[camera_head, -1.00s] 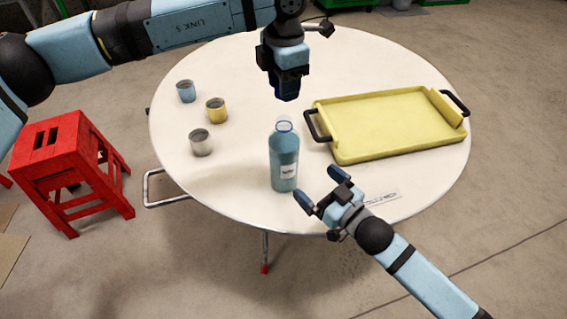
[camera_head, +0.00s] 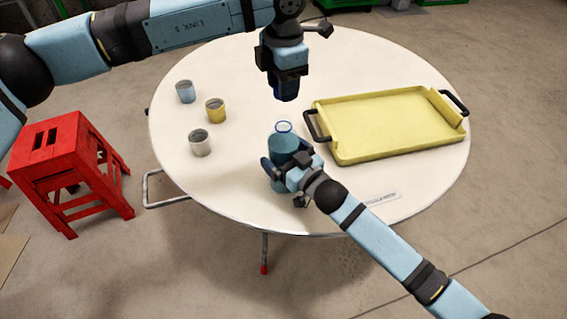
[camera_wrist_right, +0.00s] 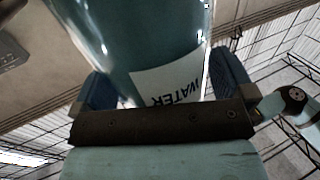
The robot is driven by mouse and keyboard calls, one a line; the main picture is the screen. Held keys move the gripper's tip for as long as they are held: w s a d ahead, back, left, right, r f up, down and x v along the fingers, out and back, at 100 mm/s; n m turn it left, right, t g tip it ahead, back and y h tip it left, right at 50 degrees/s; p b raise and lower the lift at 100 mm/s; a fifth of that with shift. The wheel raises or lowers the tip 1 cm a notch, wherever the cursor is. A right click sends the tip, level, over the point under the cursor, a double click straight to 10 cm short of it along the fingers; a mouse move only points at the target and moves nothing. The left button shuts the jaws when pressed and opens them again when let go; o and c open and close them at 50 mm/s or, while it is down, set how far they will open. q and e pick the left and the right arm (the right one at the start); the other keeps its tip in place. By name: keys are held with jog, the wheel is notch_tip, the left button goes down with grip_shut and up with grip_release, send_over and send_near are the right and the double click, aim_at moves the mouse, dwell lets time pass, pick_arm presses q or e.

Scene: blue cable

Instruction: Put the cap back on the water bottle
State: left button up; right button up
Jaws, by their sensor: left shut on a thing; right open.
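The blue water bottle (camera_head: 284,146) stands upright on the round table, its clear neck open at the top. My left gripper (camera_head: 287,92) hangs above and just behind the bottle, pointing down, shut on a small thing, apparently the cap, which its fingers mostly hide. My right gripper (camera_head: 282,172) is at the bottle's lower body, open, with a finger on either side. The right wrist view shows the bottle (camera_wrist_right: 140,48) with its "WATER" label between the two blue fingers; I cannot tell whether they touch it.
A yellow tray (camera_head: 345,154) with black handles lies right of the bottle. A blue cup (camera_head: 185,92), a yellow cup (camera_head: 215,111) and a grey-white cup (camera_head: 200,144) stand to the left. A red stool (camera_head: 70,172) stands beside the white table (camera_head: 235,60).

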jog(key=c, duration=1.2)
pick_arm(q)
jog(key=shift+f, duration=2.5)
pick_arm(e)
jog(key=shift+c, duration=0.3)
pick_arm(q)
jog(key=shift+f, duration=0.9)
jog(key=shift+f, duration=0.55)
